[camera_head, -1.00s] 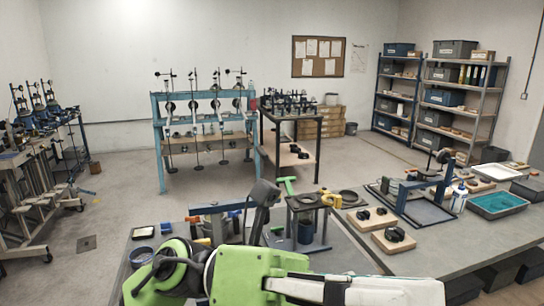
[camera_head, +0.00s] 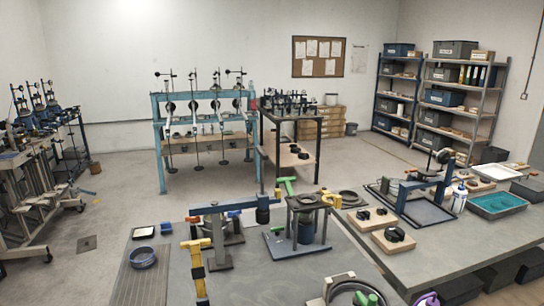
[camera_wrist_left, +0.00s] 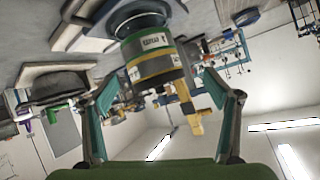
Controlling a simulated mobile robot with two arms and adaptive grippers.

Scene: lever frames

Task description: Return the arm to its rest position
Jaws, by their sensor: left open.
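My left gripper (camera_wrist_left: 163,88) shows only in the left wrist view, with its two teal and dark fingers spread apart. Nothing is clasped between them. A dark cylinder with green and yellow bands and a label (camera_wrist_left: 152,55) appears between the fingers, and I cannot tell how far off it is. In the head view neither arm is seen. The blue lever frame (camera_head: 214,236) stands on the near table, its lever reaching right to a dark cylindrical end (camera_head: 263,210). My right gripper is not in view.
Wooden blocks with black parts (camera_head: 393,240) lie to the right. A teal tray (camera_head: 498,204) is further right. Open floor lies behind.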

